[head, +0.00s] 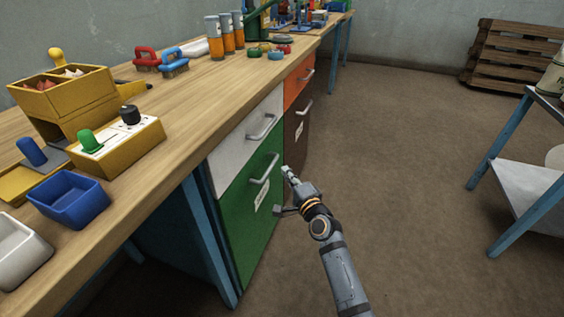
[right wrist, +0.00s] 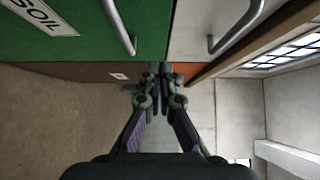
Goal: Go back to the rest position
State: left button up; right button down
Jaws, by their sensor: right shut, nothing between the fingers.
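My right gripper (head: 288,174) reaches in from the bottom of the head view, in front of the green drawer (head: 245,220) and close to its right edge. In the right wrist view the right gripper (right wrist: 160,70) has its fingertips together, shut and empty. The green drawer (right wrist: 90,25), with a label reading SOIL, and its handle (right wrist: 120,28) are to the left there. The fingers look apart from the handle. The drawer appears closed. My left gripper is not in view.
The wooden workbench (head: 190,105) carries a blue bin (head: 68,203), a yellow control box (head: 130,148), brushes and orange jars. A white drawer (head: 235,148) sits above the green one. A blue-legged cart (head: 520,185) stands at the right. The floor (head: 400,160) between is clear.

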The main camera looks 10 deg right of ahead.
jog(key=shift+s+d, duration=0.15)
jog(key=shift+s, duration=0.55)
jog(key=s+f+n+g, duration=0.8)
jog(key=s+f+n, duration=0.3)
jog(key=s+f, duration=0.55)
jog(key=s+d+f+n+g+h+p, duration=0.1)
jog(key=s+d+f+n+g+p, duration=0.15)
jog(key=s+p, duration=0.4)
jog(key=s+d+f+n+g+h+p, duration=0.1)
jog(key=s+d+f+g+p, duration=0.3)
jog(key=s, duration=0.4)
jog(key=s+d+f+n+g+h+p, duration=0.1)
jog(key=s+d+f+n+h+p, duration=0.15)
jog(key=s+p, duration=0.5)
pick_arm(q)
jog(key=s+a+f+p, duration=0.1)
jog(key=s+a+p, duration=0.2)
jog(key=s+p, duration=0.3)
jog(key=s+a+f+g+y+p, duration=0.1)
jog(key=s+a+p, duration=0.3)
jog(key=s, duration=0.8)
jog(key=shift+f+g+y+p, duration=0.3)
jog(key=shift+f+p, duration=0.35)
jog(key=shift+p, duration=0.35)
pick_arm(e)
jog(key=s+d, duration=0.2)
jog(key=s, duration=1.1)
jog(key=shift+s+d+m+g, duration=0.2)
jog(key=shift+d+m+g, duration=0.1)
jog(key=shift+m+g, duration=0.15)
